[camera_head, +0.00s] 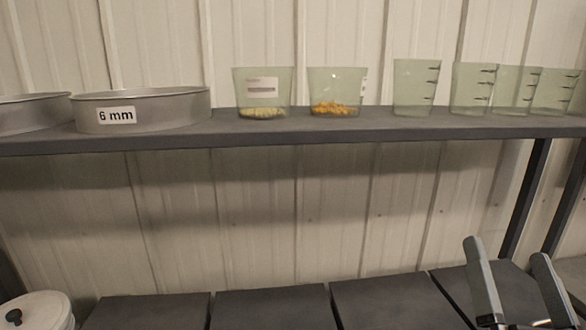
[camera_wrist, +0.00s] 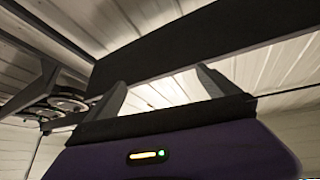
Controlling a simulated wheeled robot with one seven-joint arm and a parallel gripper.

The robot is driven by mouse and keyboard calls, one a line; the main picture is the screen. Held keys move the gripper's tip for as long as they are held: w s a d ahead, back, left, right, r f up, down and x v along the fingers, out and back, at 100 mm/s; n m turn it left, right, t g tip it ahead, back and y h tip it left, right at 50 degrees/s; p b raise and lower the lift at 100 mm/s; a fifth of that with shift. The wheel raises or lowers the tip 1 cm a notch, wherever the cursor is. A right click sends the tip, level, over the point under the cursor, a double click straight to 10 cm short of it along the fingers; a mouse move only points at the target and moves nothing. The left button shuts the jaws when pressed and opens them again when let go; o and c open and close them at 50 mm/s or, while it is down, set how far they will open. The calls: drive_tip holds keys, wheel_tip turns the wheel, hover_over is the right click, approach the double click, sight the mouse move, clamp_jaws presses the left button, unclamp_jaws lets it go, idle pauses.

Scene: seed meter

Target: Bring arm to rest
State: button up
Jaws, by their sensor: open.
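My gripper (camera_head: 508,272) is at the lower right of the head view, its two grey fingers pointing up and spread apart with nothing between them. It is below the level of the shelf (camera_head: 380,128) and in front of the dark lower surface. In the wrist view my gripper (camera_wrist: 160,88) also shows open and empty, with the dark underside of a shelf or beam (camera_wrist: 185,45) beyond the fingertips. The rest of my arm is mostly out of the head view.
The shelf holds a metal sieve marked 6 mm (camera_head: 160,112), another sieve (camera_head: 30,114), a cup with pale seeds (camera_head: 263,90), a cup with orange seeds (camera_head: 336,88) and several empty measuring cups (camera_head: 413,88). A white lidded container (camera_head: 42,310) stands lower left. Shelf posts (camera_head: 525,200) stand at right.

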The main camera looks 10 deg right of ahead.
drive_tip(key=s+a+f+n+g+y, duration=0.2)
drive_tip(key=s+a+f, duration=0.2)
drive_tip(key=s+f, duration=0.5)
drive_tip(key=s+a+f+n+g+y+b, duration=0.1)
drive_tip(key=s+a+f+n+g+y, duration=0.1)
drive_tip(key=s+f, duration=0.7)
drive_tip(key=s+a+f+n+g+y, duration=0.2)
drive_tip(key=s+a+f+n+g, duration=0.1)
drive_tip(key=s+a+f, duration=0.4)
wheel_tip(320, 180, down, 3)
drive_tip(key=shift+s+f+g+y, duration=0.1)
drive_tip(key=shift+s+g+y, duration=0.3)
drive_tip(key=shift+s, duration=0.85)
